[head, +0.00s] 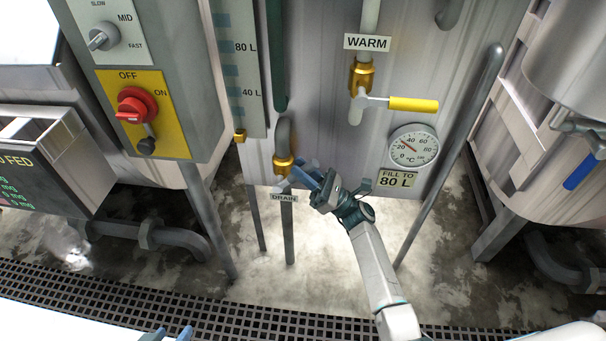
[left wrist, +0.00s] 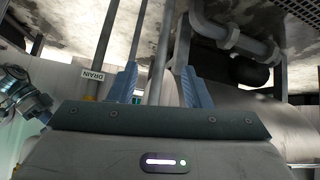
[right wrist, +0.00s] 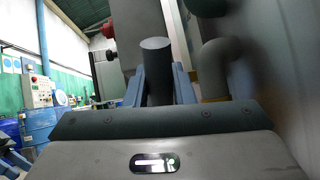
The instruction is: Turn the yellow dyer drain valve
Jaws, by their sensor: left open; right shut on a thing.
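The drain valve's brass body (head: 283,163) sits on a grey bent pipe low on the dyer, above the DRAIN label (head: 284,198). My right gripper (head: 300,175) is at this valve, just right of the brass body, and covers its lever. In the right wrist view a dark round-ended bar (right wrist: 155,62) stands between its blue fingers; it appears to be the valve's handle, though its colour is in shadow. My left gripper (head: 168,334) shows only its fingertips at the bottom of the head view. It is open and empty; the DRAIN label also shows in the left wrist view (left wrist: 93,75).
Above is the WARM valve (head: 362,78) with a yellow lever (head: 413,104). A gauge (head: 414,145) and a FILL TO 80 L sign (head: 397,179) are to the right. A control box with a red switch (head: 137,105) stands left. Floor grating (head: 200,307) runs along the front.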

